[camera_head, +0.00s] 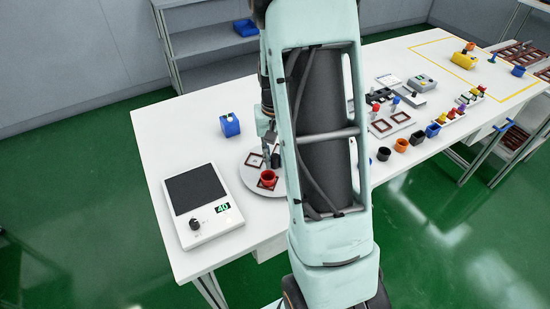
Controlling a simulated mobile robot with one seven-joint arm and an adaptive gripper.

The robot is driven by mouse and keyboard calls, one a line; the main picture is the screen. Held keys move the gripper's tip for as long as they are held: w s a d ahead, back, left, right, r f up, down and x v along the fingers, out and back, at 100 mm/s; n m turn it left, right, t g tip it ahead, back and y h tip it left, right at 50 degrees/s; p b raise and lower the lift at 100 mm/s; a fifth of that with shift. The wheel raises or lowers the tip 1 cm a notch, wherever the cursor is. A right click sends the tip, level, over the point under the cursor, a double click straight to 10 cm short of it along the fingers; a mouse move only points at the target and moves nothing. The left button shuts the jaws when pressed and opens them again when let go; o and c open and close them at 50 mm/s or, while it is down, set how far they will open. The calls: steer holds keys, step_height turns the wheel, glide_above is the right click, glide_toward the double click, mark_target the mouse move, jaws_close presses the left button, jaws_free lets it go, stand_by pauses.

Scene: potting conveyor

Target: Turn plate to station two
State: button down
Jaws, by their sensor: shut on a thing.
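The plate (247,180) is a pale round disc on the white table, with dark red square frames marked on it. A red cup (267,179) stands upright on the near part of the plate, at one of these frames. My gripper (270,162) is low over the plate, just behind the red cup, and is shut on what looks like a part of the plate. The fingertips are small and dark here, so the exact grip is hard to make out. My own arm hides the right side of the plate.
A white device with a black top and a green "40" display (197,203) stands left of the plate. A blue block (229,125) stands behind it. Several cups, including an orange one (401,145), and trays (391,124) lie on the table to the right.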

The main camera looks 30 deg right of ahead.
steer(key=shift+m, duration=2.2)
steer(key=shift+w+m+p, duration=0.1)
steer(key=shift+m+p, duration=0.45)
steer(key=shift+m, duration=1.55)
steer(key=c, duration=2)
jaws_free()
steer(key=shift+c, duration=0.2)
steer(key=shift+r, duration=0.1)
step_height(320, 180, up, 12)
